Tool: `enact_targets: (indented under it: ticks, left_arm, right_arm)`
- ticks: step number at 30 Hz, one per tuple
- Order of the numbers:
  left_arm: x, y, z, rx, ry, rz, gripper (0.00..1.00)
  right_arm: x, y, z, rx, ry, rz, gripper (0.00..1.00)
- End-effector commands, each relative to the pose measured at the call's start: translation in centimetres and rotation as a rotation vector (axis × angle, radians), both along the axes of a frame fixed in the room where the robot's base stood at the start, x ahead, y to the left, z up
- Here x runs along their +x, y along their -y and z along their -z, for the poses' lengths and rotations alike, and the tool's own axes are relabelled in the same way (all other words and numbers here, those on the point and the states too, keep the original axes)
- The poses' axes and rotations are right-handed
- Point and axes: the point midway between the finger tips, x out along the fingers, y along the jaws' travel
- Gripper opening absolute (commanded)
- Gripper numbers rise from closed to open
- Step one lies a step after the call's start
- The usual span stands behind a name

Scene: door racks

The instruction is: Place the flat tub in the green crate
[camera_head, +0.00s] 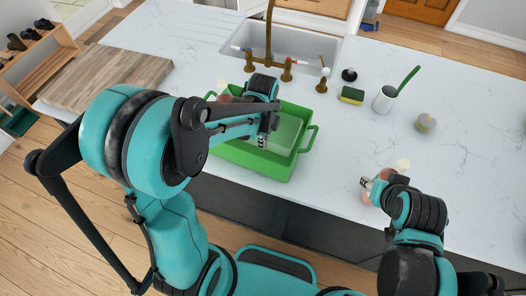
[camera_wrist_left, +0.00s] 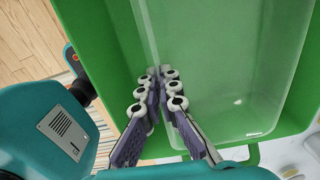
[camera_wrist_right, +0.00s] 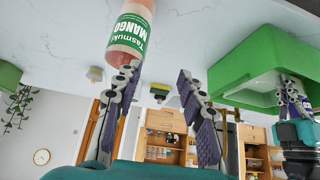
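The flat tub (camera_head: 288,130) is pale and translucent. It shows within the walls of the green crate (camera_head: 250,158) on the counter, and it fills much of the left wrist view (camera_wrist_left: 225,60). I cannot tell whether its base rests on the crate floor. My left gripper (camera_head: 264,138) reaches down into the crate; in the left wrist view (camera_wrist_left: 160,78) its fingers are close together on either side of the tub's wall. My right gripper (camera_head: 367,183) is low near the counter's front edge. In the right wrist view (camera_wrist_right: 160,78) its fingers are apart and empty.
A pinkish bottle labelled mango (camera_wrist_right: 131,35) stands close by my right gripper. A sink (camera_head: 290,48) with brass taps lies behind the crate. A sponge (camera_head: 352,95), a white cup with a green brush (camera_head: 384,100) and a small jar (camera_head: 426,123) stand right. A wooden board (camera_head: 110,82) lies left.

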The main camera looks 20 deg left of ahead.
Motion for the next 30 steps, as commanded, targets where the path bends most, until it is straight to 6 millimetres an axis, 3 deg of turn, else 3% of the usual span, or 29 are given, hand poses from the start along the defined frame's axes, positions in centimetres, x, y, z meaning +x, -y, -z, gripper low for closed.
enact_targets:
  ticks: [12,25,26,28,30]
  left_arm:
    - [0.0,0.0,5.1,0.000,0.000,0.000,0.00]
    - [0.0,0.0,5.8,0.000,0.000,0.000,0.00]
    - [0.0,0.0,5.8,0.000,0.000,0.000,0.04]
    - [0.0,0.0,5.7,0.000,0.000,0.000,0.23]
    - [0.0,0.0,5.7,0.000,0.000,0.000,0.26]
  right_arm:
    - [0.0,0.0,1.3,0.000,0.000,0.000,0.40]
    - [0.0,0.0,1.7,0.000,0.000,0.000,0.40]
    - [0.0,0.0,1.7,0.000,0.000,0.000,0.40]
    - [0.0,0.0,1.6,0.000,0.000,0.000,0.40]
    - [0.0,0.0,1.6,0.000,0.000,0.000,0.40]
